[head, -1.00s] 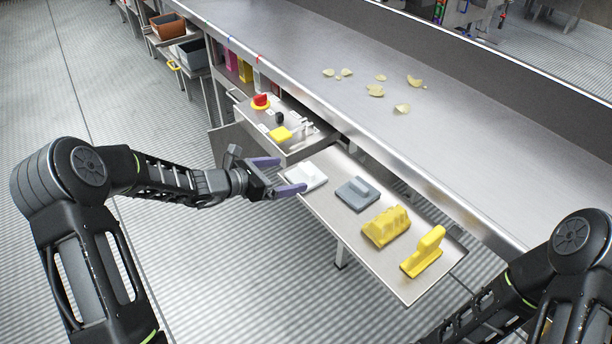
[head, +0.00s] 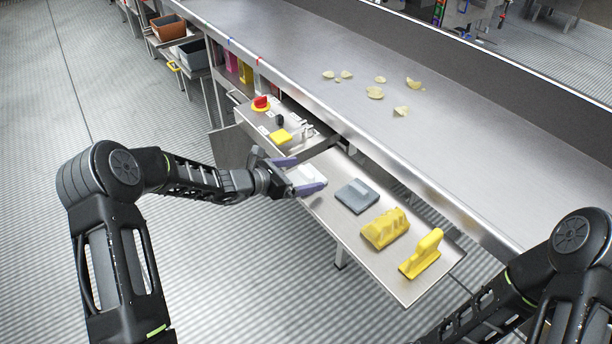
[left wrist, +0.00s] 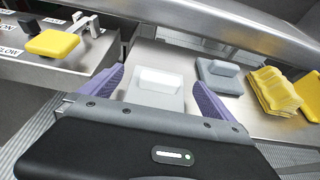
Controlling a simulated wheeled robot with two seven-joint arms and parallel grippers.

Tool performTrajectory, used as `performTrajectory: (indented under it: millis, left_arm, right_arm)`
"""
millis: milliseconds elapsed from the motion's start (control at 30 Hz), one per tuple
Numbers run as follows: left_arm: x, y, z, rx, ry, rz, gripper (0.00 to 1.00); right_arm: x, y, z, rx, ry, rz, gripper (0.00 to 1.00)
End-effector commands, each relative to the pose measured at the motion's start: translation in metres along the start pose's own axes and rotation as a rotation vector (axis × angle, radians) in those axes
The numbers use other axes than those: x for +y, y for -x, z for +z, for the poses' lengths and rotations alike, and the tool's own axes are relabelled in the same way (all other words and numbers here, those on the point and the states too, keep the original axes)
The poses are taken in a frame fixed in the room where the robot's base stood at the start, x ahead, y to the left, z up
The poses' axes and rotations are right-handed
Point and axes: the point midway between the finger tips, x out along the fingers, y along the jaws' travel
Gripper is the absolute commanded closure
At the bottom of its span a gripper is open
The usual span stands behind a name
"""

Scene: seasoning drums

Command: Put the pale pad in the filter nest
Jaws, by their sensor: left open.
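The pale pad (head: 309,173), a light plate with a whiter raised block on top, lies at the left end of the steel side tray (head: 348,240). In the left wrist view the pale pad (left wrist: 157,90) sits between and ahead of the purple fingers. My left gripper (head: 299,175) is open, with one finger on each side of the pad; whether they touch it I cannot tell. The fingers partly hide the pad in the head view. I cannot make out a filter nest. Only my right arm shows at the lower right, not its gripper.
A grey pad (head: 356,195) and two yellow pieces (head: 386,229) (head: 423,253) stand along the tray. A control panel with a red knob (head: 261,103) and yellow block (head: 281,136) is beyond the gripper. Chips (head: 375,93) lie on the long steel counter (head: 440,150).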

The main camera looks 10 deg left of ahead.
Motion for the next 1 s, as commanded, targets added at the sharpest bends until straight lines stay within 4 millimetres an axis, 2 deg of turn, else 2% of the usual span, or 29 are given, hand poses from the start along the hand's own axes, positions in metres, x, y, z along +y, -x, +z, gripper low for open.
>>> performTrajectory:
  millis: [100,200,767,1000]
  left_arm:
    - [0.0,-0.015,0.001,0.0,0.001,0.0,0.0]
    - [0.0,-0.018,0.0,0.0,0.001,0.001,0.0]
    - [0.0,-0.018,0.0,0.0,0.0,0.001,0.0]
    - [0.0,-0.018,0.0,0.0,0.0,0.001,0.2]
  right_arm:
    - [-0.001,0.004,0.0,0.0,0.0,0.0,0.64]
    - [-0.001,0.004,0.0,0.0,0.0,0.0,0.64]
    - [-0.001,0.003,0.0,0.0,0.0,0.0,0.64]
    - [-0.001,0.003,0.0,0.0,0.0,0.0,0.64]
